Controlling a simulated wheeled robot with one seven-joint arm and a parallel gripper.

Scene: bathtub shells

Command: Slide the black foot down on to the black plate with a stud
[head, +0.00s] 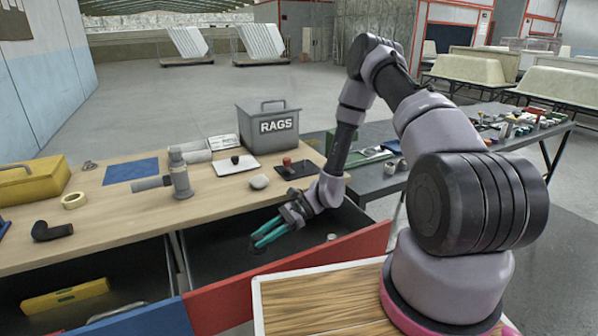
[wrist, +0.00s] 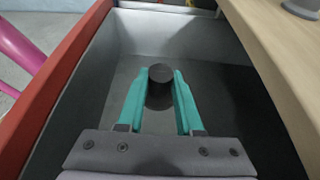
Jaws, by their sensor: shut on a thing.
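My gripper (head: 262,237) reaches down into the open red-fronted drawer, its teal fingers low inside. In the wrist view the fingers (wrist: 160,90) are shut on the black foot (wrist: 159,88), a short dark cylinder with a round top, one finger on each side. In the head view the foot is a small dark shape at the fingertips, hard to make out against the dark drawer. I cannot tell whether its underside touches the drawer floor. A black plate (head: 302,173) lies on the wooden table behind the drawer, with a red-topped piece (head: 287,161) standing on it.
The drawer's red front (head: 300,275) and grey walls surround my gripper.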

